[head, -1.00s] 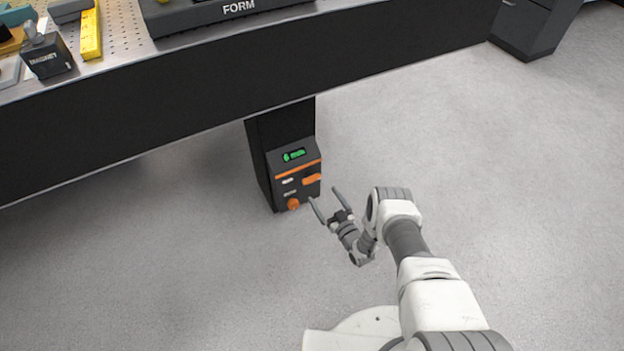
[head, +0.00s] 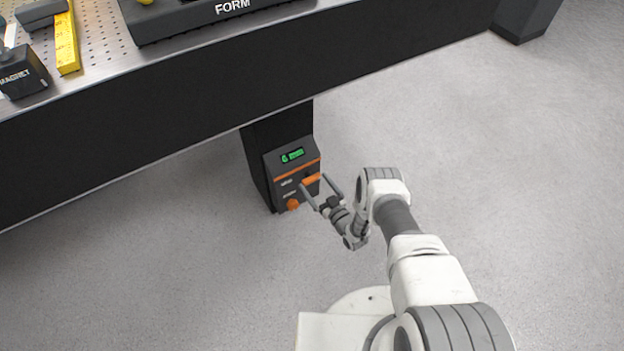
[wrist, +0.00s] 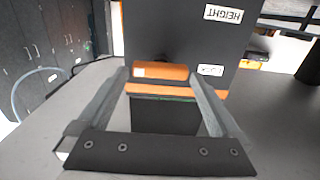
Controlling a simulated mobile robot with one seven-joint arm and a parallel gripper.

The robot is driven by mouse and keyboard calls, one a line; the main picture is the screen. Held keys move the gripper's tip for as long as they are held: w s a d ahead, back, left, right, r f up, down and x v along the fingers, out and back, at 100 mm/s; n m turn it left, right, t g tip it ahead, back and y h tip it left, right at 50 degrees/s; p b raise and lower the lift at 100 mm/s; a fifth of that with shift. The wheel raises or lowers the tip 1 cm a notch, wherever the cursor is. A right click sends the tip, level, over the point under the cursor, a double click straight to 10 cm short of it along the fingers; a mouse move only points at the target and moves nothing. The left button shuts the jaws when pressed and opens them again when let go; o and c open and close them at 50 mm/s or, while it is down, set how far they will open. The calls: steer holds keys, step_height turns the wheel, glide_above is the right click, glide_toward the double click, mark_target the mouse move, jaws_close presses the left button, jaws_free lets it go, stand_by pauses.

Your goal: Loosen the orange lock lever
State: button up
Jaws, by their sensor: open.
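The orange lock lever (head: 312,179) is on the front of a dark control box (head: 284,164) under the table. My gripper (head: 314,184) is open, its two fingers reaching to the box front at the lever. In the wrist view, the lever (wrist: 160,70) lies crosswise between the fingertips of my gripper (wrist: 159,74), with a finger on each side. I cannot tell whether the fingers touch it.
A round orange knob (head: 293,204) sits low on the box, below a green display (head: 292,155). The table's dark front edge (head: 200,130) overhangs above. A black magnet block (head: 22,72) and yellow bar (head: 65,42) are on the table. The grey floor at right is clear.

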steer(key=shift+w+a, duration=0.2)
steer(key=shift+w, duration=0.05)
steer(key=c, duration=1.1)
steer(key=shift+o, duration=0.2)
